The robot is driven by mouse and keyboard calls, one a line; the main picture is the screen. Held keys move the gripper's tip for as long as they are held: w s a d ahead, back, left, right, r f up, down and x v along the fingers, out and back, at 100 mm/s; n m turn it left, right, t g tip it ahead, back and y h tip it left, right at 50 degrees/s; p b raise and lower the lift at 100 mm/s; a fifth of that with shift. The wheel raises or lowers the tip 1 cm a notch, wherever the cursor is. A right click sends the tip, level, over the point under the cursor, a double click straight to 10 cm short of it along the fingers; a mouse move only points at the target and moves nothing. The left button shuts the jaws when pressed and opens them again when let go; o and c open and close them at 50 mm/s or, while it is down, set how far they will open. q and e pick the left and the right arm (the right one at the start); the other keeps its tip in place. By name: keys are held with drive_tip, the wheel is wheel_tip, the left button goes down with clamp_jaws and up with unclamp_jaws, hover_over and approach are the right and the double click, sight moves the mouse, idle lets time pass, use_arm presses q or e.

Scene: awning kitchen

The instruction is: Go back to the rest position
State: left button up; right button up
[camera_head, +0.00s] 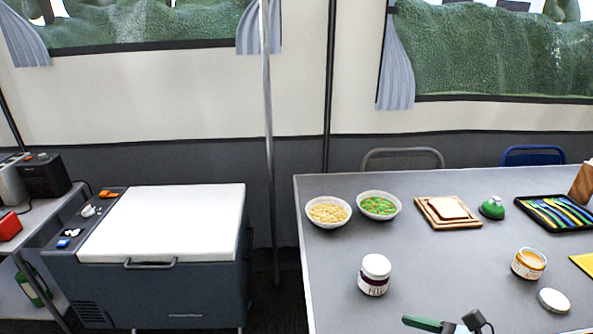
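No whole gripper shows in the camera_head view. At the bottom edge, over the near part of the table, a green-handled utensil (427,323) is partly cut off by the frame. Right beside it is a small black and pale grey piece (476,321). It may be a fingertip of my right gripper, but too little shows to tell whether it is open, shut or holding the utensil. My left gripper is out of view.
The grey table (330,285) holds two bowls (328,212) (379,205), bread on boards (448,209), a lidded jar (375,274), an open jar (528,263), its loose lid (553,300) and a cutlery tray (552,214). A white-lidded chest cooler (165,222) stands left. A pole (268,140) rises between.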

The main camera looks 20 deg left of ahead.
drive_tip(key=s+d+f+n+t+h, duration=0.5)
drive_tip(key=s+f+n, duration=0.4)
drive_tip(key=s+n, duration=0.5)
drive_tip(key=s+d+f+n+t+h, duration=0.3)
drive_tip(key=s+d+f+n+h, duration=0.35)
drive_tip(key=s+n, duration=0.8)
drive_tip(key=s+d+f+m+g, duration=0.1)
drive_tip(key=s+f+m+g, duration=0.5)
drive_tip(key=s, duration=0.6)
use_arm(q)
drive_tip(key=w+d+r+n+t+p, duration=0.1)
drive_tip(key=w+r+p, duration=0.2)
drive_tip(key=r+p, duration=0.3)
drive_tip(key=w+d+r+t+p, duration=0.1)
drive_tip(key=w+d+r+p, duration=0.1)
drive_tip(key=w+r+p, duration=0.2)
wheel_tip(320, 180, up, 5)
drive_tip(key=p, duration=0.3)
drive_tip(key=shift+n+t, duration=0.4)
use_arm(e)
drive_tip(key=w+r+t, duration=0.1)
drive_tip(key=w+r, duration=0.2)
drive_tip(key=r, duration=0.3)
drive_tip(key=w+r+n+t, duration=0.1)
drive_tip(key=w+r, duration=0.2)
drive_tip(key=r, duration=0.4)
drive_tip(key=shift+d+y, duration=0.3)
drive_tip(key=shift+y, duration=0.15)
